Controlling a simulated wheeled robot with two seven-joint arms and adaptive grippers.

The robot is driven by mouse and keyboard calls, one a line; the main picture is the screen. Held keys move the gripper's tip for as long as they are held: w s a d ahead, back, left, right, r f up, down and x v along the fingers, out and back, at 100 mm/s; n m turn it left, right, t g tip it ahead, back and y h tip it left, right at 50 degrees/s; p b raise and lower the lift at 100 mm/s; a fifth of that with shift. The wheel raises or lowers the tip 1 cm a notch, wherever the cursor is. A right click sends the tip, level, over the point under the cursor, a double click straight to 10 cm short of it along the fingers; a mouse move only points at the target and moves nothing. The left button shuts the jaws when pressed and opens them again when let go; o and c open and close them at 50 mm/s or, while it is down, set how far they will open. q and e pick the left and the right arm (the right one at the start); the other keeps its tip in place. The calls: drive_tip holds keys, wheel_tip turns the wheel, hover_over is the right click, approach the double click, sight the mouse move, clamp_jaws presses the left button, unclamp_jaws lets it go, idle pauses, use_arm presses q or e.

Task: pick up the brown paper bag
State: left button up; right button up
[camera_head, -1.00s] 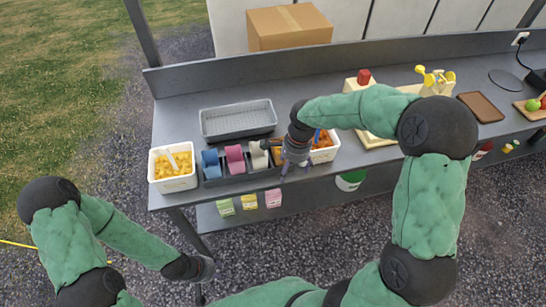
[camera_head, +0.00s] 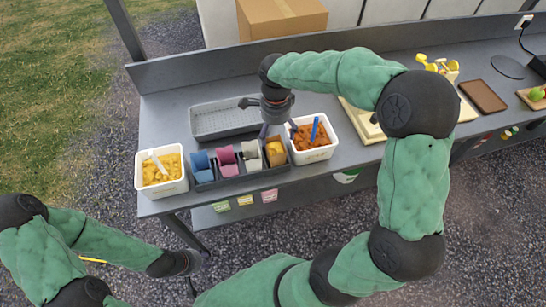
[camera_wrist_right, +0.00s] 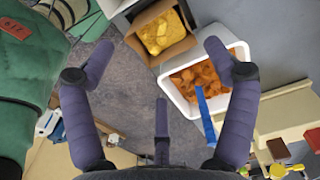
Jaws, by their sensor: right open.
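The brown paper bag (camera_head: 276,158) stands upright and open in the right end slot of the dark cup rack (camera_head: 235,178), with yellow pieces in it. It also shows at the top of the right wrist view (camera_wrist_right: 140,42). My right gripper (camera_head: 277,132) is open and empty, with its fingers just above and behind the bag. In the wrist view its fingers (camera_wrist_right: 158,50) are spread, with the bag beyond and between the tips; I see no contact. My left gripper (camera_head: 192,262) is low at the left, off the counter; its fingers are unclear.
A white tub of orange pieces (camera_head: 328,152) with a blue scoop stands right beside the bag. Blue, pink and pale cups fill the other rack slots. A white tub of yellow pieces (camera_head: 145,180) is at the left, and an empty grey tray (camera_head: 215,120) lies behind the rack.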

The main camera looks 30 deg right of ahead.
wheel_tip(320, 180, down, 3)
drive_tip(key=shift+w+r, duration=0.15)
drive_tip(key=shift+r, duration=0.05)
drive_tip(key=b, duration=0.2)
hover_over(275, 146)
drive_tip(key=s+a, duration=0.2)
drive_tip(key=s, duration=0.1)
drive_tip(key=f, duration=0.5)
drive_tip(key=shift+d+f, duration=0.1)
drive_tip(key=shift+d, duration=0.1)
drive_tip(key=c, duration=0.9)
